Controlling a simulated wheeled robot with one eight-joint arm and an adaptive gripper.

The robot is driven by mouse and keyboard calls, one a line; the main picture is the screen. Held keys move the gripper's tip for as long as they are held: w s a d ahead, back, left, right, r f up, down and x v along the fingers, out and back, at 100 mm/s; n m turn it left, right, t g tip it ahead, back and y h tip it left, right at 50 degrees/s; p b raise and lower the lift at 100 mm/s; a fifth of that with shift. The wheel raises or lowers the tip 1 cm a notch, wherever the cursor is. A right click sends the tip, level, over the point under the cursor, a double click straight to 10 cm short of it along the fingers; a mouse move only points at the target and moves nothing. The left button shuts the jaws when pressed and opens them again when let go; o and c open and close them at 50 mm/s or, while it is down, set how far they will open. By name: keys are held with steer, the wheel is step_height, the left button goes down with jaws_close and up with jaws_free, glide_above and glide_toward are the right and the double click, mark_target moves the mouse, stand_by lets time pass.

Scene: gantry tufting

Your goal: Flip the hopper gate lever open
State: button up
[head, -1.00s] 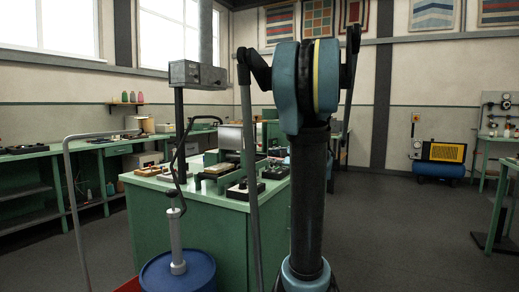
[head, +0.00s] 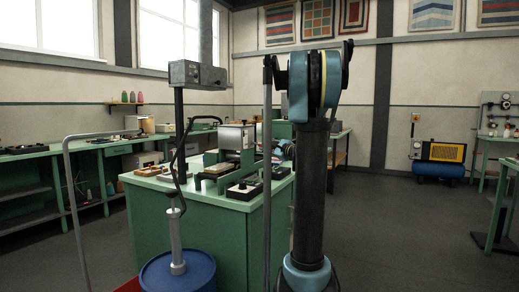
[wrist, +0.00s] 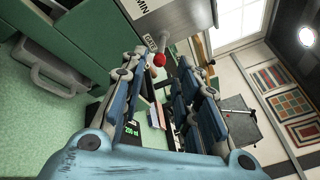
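The hopper is a grey metal box (wrist: 180,14) at the top of the wrist view, with a "GATE" label on it. The gate lever (wrist: 158,60) is a short metal stem with a red ball knob, sticking out below that label. My gripper (wrist: 161,66) is open, its two blue fingers on either side of the knob in the picture. I cannot tell whether the knob is between the tips or just beyond them; no grip on it shows. In the head view the hopper (head: 236,137) stands on the green bench; the lever is not discernible there.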

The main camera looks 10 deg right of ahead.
mark_target(260, 145)
steer(key=x, duration=0.7)
steer(key=shift+s, duration=0.1)
jaws_close()
